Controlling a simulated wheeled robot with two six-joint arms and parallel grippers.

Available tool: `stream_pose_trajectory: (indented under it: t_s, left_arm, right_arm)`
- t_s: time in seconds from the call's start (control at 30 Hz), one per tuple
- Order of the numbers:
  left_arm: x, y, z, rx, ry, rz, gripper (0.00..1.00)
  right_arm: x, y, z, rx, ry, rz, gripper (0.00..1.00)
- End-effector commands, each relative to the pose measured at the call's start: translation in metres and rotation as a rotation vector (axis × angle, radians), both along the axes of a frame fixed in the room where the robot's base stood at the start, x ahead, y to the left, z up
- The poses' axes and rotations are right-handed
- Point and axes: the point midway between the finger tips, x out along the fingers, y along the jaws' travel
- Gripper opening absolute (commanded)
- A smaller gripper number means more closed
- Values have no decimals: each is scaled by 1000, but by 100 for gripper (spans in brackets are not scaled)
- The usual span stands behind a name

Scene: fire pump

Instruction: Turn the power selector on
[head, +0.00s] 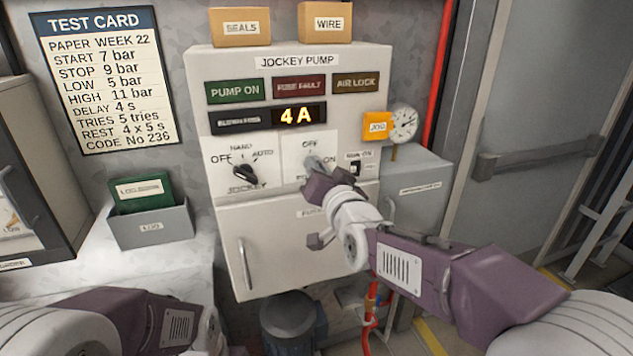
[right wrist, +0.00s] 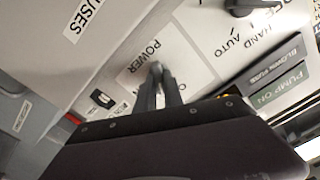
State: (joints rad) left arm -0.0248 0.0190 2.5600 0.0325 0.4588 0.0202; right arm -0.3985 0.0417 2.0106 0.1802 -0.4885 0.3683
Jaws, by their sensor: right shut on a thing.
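The power selector (head: 312,161) is a grey knob on a white plate on the jockey pump panel (head: 290,61). OFF is printed above it and ON shows to its right; the rest of its plate is partly hidden by my gripper. My right gripper (head: 317,167) reaches in from the lower right. In the right wrist view, its two fingers (right wrist: 160,85) are closed together on the small grey knob (right wrist: 156,67), beside the word POWER. The knob's exact pointing direction is hidden. My left arm shows at the bottom left, but its gripper is not visible.
The black jockey selector (head: 245,173) sits just left. A small black switch (head: 355,168) and an orange JOG box (head: 376,126) with a gauge (head: 403,124) are to the right. The fuse door handle (head: 245,268) sticks out below.

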Motion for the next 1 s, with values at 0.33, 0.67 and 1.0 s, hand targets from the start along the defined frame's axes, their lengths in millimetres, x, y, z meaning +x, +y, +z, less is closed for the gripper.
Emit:
stream_pose_trajectory:
  t_s: [0.33,0.67,1.0]
  left_arm:
    - [0,0,-48,0,0,0,0]
    - [0,0,-79,0,0,0,0]
    - [0,0,-94,0,0,0,0]
  right_arm:
    - [0,-1,-6,313,99,1,0]
    - [1,-2,-6,607,195,2,0]
    - [1,-2,-5,847,275,1,0]
